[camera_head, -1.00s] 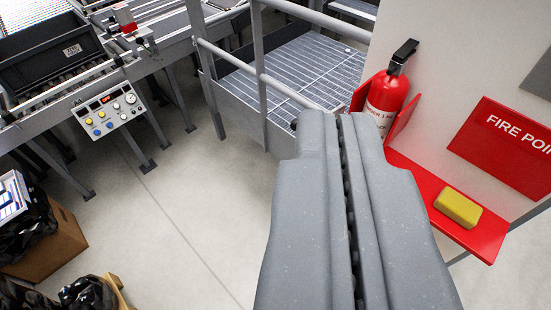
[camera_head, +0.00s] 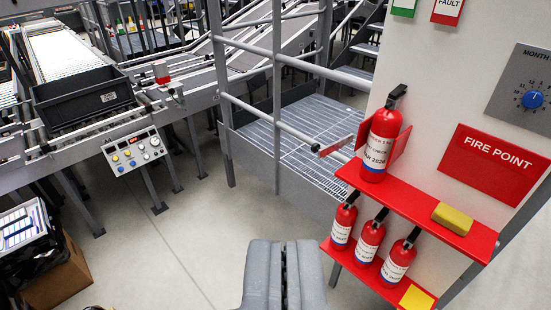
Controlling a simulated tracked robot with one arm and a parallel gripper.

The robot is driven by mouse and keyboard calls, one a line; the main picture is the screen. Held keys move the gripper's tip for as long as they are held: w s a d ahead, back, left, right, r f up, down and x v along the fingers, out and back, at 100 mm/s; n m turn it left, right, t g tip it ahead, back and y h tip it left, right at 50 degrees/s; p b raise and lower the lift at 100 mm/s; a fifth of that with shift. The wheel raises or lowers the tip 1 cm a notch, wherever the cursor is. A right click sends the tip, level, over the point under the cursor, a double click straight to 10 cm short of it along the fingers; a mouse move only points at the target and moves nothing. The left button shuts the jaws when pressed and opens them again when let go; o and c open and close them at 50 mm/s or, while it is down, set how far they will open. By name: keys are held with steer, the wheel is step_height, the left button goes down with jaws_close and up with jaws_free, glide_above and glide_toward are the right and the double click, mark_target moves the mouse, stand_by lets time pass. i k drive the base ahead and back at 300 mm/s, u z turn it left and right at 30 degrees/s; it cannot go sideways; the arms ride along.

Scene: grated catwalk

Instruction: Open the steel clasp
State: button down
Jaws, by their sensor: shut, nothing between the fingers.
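My gripper (camera_head: 283,246) is at the bottom centre, its two grey fingers closed together with nothing between them. It is in front of and below the catwalk platform, left of the red shelves. A large red fire extinguisher (camera_head: 380,150) stands upright on the upper red shelf (camera_head: 420,210), between red bracket plates (camera_head: 402,143). A narrow grey metal bar with a red end (camera_head: 334,147) sticks out left from beside the extinguisher. It may be the steel clasp, but I cannot tell for sure, nor whether it is open. My gripper touches none of these.
Several small extinguishers (camera_head: 368,242) and a yellow pad (camera_head: 416,298) are on the lower shelf. A yellow block (camera_head: 452,218) lies above. A rail post (camera_head: 277,100) and grated platform (camera_head: 300,145) stand left of the wall. A control panel (camera_head: 135,152) and black crate (camera_head: 85,105) are left.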

mark_target(325, 150)
steer(key=u, duration=0.25)
steer(key=i, duration=1)
steer(key=z, duration=0.05)
